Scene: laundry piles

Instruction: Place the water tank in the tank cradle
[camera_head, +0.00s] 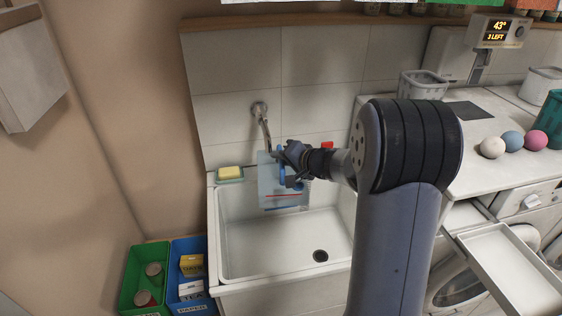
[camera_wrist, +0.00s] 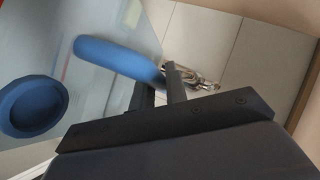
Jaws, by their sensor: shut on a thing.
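The water tank (camera_head: 273,193) is a translucent bluish box with a blue handle and a red line near its bottom. My gripper (camera_head: 285,163) is shut on its handle and holds it upright over the sink, under the wall tap. In the wrist view the gripper fingers (camera_wrist: 158,88) grip the blue handle (camera_wrist: 118,58), and a round blue cap (camera_wrist: 33,106) shows on the tank (camera_wrist: 60,50). I cannot tell which fixture is the tank cradle.
The white sink (camera_head: 250,262) has a drain at its bottom. The tap (camera_head: 262,118) comes from the tiled wall. A yellow sponge (camera_head: 230,173) lies on the sink's rim. Green and blue bins (camera_head: 147,275) stand at lower left. Several coloured balls (camera_head: 513,141) sit on the counter; an open drawer (camera_head: 508,270) juts out at right.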

